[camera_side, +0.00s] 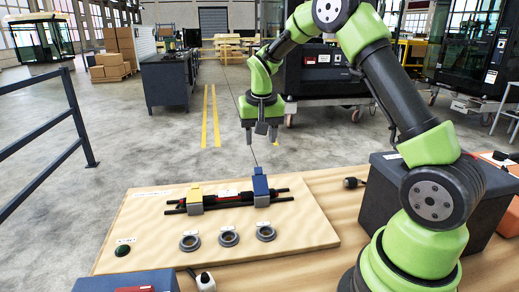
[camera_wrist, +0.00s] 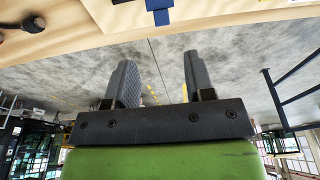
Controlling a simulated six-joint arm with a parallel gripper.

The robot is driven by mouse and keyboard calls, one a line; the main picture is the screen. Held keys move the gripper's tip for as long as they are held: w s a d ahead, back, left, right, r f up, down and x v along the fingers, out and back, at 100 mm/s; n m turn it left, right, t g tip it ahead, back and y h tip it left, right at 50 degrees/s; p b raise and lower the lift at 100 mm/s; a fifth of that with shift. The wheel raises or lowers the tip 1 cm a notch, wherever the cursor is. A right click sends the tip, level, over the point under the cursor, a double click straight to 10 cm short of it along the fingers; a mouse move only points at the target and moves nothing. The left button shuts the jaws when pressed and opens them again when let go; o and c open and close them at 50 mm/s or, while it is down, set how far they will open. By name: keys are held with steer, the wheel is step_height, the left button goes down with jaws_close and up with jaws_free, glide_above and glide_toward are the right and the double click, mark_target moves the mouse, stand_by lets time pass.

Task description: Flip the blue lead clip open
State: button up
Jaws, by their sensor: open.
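The blue lead clip (camera_side: 260,186) stands upright on the wooden board (camera_side: 155,228), at the right part of the dark leads (camera_side: 228,203). A blue part, likely the same clip, shows at the top edge of the wrist view (camera_wrist: 161,10), mostly cut off.
Several grey rings (camera_side: 228,238) lie in front of the leads. A green button (camera_side: 122,250) is at the board's left. A dark box (camera_side: 390,185) stands to the right and a blue box (camera_side: 125,282) at the front left. Bare board lies around the rings.

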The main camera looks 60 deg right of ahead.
mark_target(258, 169)
steer(key=shift+g+y, duration=0.8)
steer(key=shift+y, duration=0.1)
steer(key=f, duration=0.3)
steer(key=w+d+f, duration=0.1)
steer(key=f, duration=0.6)
steer(key=shift+w+d, duration=0.3)
steer(key=shift+w, duration=0.05)
steer(key=shift+r, duration=0.1)
steer(key=shift+c, duration=0.5)
jaws_close()
steer(key=shift+s+a+r+t+h, duration=0.25)
steer(key=shift+s+r+t+h, duration=0.05)
steer(key=shift+t+h, duration=0.25)
steer(key=shift+s+a+r+t+h, duration=0.25)
steer(key=shift+r+t+h, duration=0.05)
steer(key=shift+t+h, duration=0.25)
steer(key=shift+o, duration=0.5)
jaws_free()
